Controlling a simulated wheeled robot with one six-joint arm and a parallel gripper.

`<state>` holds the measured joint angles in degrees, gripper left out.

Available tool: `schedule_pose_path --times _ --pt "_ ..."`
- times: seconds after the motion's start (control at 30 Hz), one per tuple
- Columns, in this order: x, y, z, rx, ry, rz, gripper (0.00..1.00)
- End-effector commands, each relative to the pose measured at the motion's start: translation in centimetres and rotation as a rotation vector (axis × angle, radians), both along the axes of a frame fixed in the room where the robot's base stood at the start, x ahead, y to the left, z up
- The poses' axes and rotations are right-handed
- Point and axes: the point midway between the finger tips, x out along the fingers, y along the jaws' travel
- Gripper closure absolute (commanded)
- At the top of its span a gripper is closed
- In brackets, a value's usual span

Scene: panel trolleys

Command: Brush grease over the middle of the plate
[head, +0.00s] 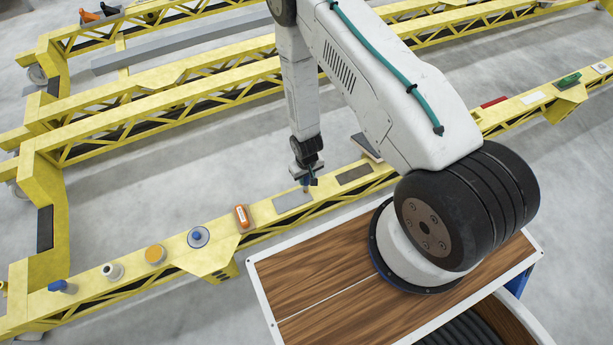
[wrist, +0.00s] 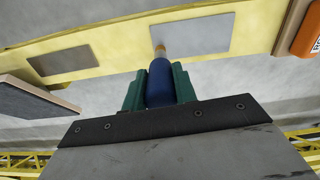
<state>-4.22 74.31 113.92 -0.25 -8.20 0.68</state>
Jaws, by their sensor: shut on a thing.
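My gripper (wrist: 160,88) is shut on the blue handle of a brush (wrist: 159,84), which points away from the jaws. Its pale tip is over the light grey plate (wrist: 205,37), near the plate's left end in the wrist view. I cannot tell whether the tip touches it. In the head view, my gripper (head: 306,181) is above the right end of this plate (head: 291,201), which lies flat on the yellow beam. No grease mark shows on the visible surface. A second, brownish-grey plate (head: 355,174) lies beside it; it also shows in the wrist view (wrist: 52,70).
An orange device (head: 242,217) lies left of the plate on the yellow beam (head: 265,214). Further left stand a blue-topped round item (head: 198,237), an orange-topped jar (head: 155,255), a white cup (head: 112,271) and a blue item (head: 62,286). A dark board (wrist: 33,98) is near my gripper.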

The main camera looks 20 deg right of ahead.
Motion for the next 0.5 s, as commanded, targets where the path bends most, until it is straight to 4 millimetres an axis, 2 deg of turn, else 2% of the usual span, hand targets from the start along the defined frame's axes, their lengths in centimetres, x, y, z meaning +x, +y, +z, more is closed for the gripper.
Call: schedule_pose_path --times 0.5 --pt "-0.04 0.15 -0.76 0.0 0.0 0.001 0.95"
